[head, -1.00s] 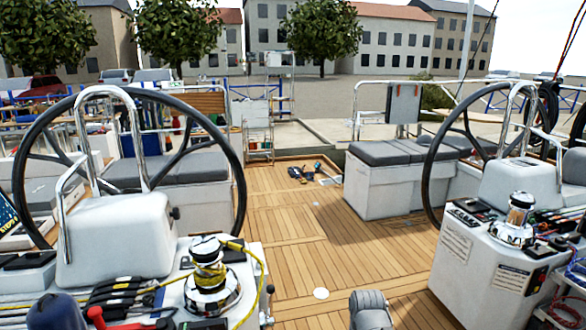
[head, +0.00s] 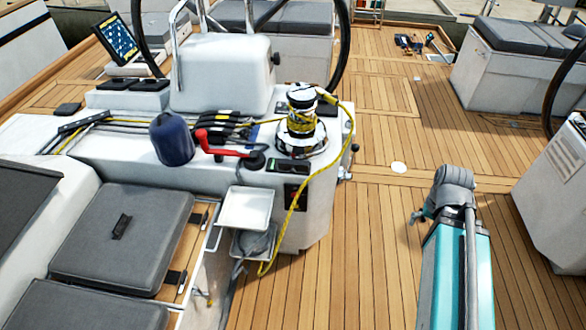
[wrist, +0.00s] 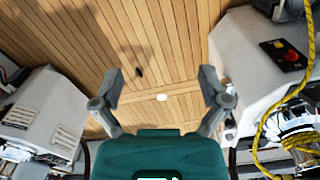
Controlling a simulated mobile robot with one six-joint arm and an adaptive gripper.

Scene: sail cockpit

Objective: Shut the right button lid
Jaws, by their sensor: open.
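I cannot make out for sure which part is the right button lid, or whether it stands open. Small dark fittings lie by the winch (head: 301,138) on the near console: a flat black one with a green mark (head: 288,167) in front and a dark one behind it, partly hidden. On the console's side is a black panel with a red button (head: 295,196); a black panel with a red knob (wrist: 283,54) shows at right in the wrist view. My gripper (wrist: 163,86) is open and empty over the deck, between two consoles. It touches nothing visible.
A yellow rope (head: 318,180) hangs from the winch down the console side. A red winch handle (head: 222,147) and a blue-covered drum (head: 171,139) stand on top. A white tray (head: 245,208) juts out below. The teak deck (head: 385,150) is mostly clear.

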